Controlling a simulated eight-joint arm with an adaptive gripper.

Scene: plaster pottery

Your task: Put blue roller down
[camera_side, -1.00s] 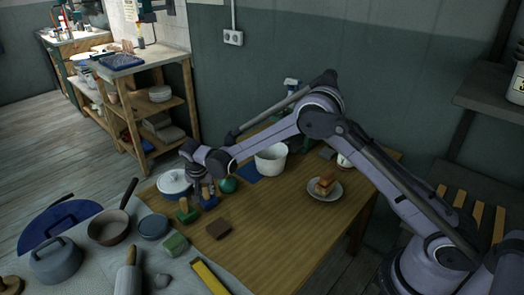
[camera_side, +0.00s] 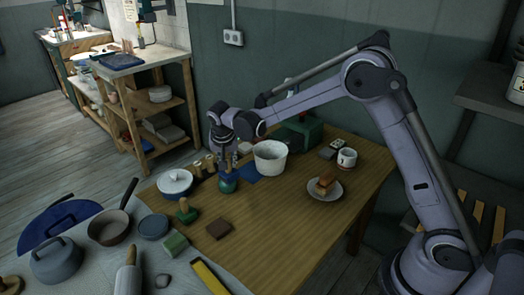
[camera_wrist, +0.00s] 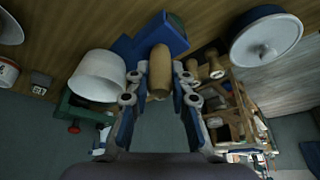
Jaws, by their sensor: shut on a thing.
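My gripper (camera_side: 222,148) is shut on the blue roller's light wooden handle (camera_wrist: 160,72), which stands between the two fingers in the wrist view. The blue head points down, away from the gripper; its outline runs into other blue beyond it. In the side view the roller hangs under my gripper, just behind the dark green ball (camera_side: 228,184) and partly hidden. I cannot tell whether it touches the wooden table (camera_side: 275,225). A flat blue patch (camera_side: 266,170) lies to the right, in front of the white tub.
The white tub (camera_side: 270,153) stands close on the right. Wooden pieces (camera_side: 204,167) and a lidded white pot (camera_side: 175,182) are on the left. A green-based stamp (camera_side: 186,212) and brown block (camera_side: 219,229) lie in front. The table's centre is bare.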

